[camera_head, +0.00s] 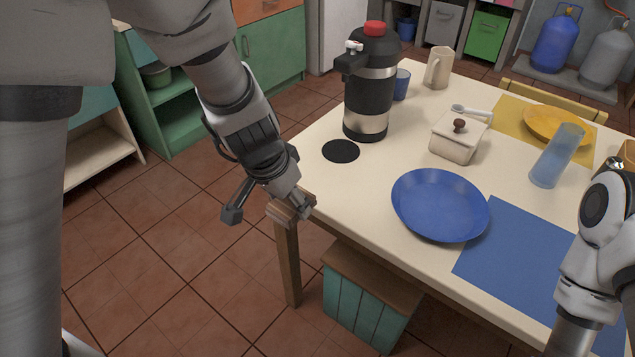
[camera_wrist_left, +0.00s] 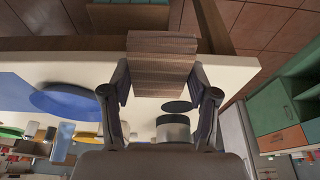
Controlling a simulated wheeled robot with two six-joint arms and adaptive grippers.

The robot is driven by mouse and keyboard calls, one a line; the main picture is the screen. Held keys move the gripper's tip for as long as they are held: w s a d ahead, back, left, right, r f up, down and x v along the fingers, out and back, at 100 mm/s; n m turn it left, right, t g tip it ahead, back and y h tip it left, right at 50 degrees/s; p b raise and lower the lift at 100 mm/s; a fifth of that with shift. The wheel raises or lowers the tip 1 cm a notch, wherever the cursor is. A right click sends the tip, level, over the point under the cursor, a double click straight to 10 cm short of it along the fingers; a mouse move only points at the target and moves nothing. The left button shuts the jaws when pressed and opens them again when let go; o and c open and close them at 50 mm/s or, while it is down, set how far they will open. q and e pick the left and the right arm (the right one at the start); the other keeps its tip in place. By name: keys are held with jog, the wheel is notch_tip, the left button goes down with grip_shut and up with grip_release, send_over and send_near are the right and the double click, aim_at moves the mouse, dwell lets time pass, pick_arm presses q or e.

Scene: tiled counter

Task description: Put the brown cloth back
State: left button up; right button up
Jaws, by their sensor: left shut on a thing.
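The brown cloth (camera_head: 287,210) is between the fingers of my left gripper (camera_head: 291,203), at the left corner of the table. In the left wrist view the cloth (camera_wrist_left: 161,62) is a brown, striped, folded bundle. The fingers of my left gripper (camera_wrist_left: 161,92) press on its two sides. The cloth is close to the table edge; I cannot tell whether it touches the tabletop. My right arm enters at the right edge of the head view, but its gripper is out of view.
The cream table (camera_head: 365,205) carries a black flask (camera_head: 371,90), a black round coaster (camera_head: 341,151), a blue plate (camera_head: 440,204), a blue mat (camera_head: 520,262), a lidded white pot (camera_head: 455,145) and a blue glass (camera_head: 557,156). A teal stool (camera_head: 365,305) stands below. Tiled floor lies open at left.

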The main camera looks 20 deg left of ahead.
pick_arm(q)
jog(key=p, duration=0.6)
send_over(322, 179)
jog(key=s, duration=0.2)
jog(key=shift+a+f, duration=0.2)
jog(key=shift+f, duration=0.2)
jog(key=shift+a+x, duration=0.2)
jog(key=shift+x, duration=1.9)
jog(key=shift+s+f+b, duration=0.1)
jog(key=shift+b, duration=0.2)
jog(key=shift+f, duration=0.1)
jog(key=o, duration=1.1)
